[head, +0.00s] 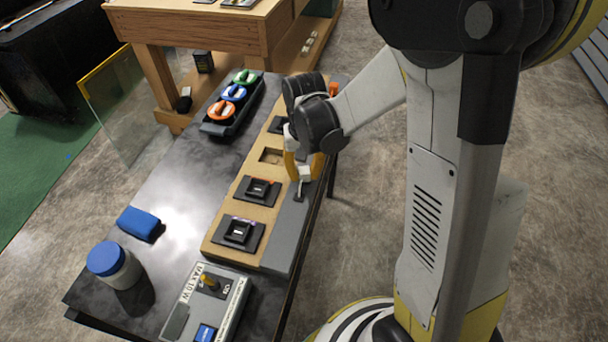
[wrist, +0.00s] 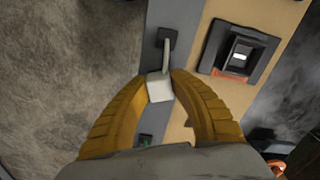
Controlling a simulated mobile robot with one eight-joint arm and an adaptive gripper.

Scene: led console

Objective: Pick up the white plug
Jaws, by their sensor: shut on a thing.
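The white plug (wrist: 159,88) sits between the tips of my gripper (wrist: 160,79) in the wrist view, and the yellow fingers are shut on it. A pale stem (wrist: 168,55) runs from the plug to a dark square fitting (wrist: 166,38) on the grey strip (wrist: 180,12). In the head view my gripper (head: 304,174) is low over the grey strip (head: 289,235) at the right of the console. The white plug (head: 306,173) shows partly between the fingers there. Whether it touches the strip is unclear.
The tan board (head: 226,238) carries black switch modules (head: 257,189) and an empty square recess (head: 271,156). A tray with green, blue and orange knobs (head: 233,94), a blue block (head: 139,223), a blue-lidded jar (head: 114,265) and a grey control box (head: 206,302) stand on the dark table.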

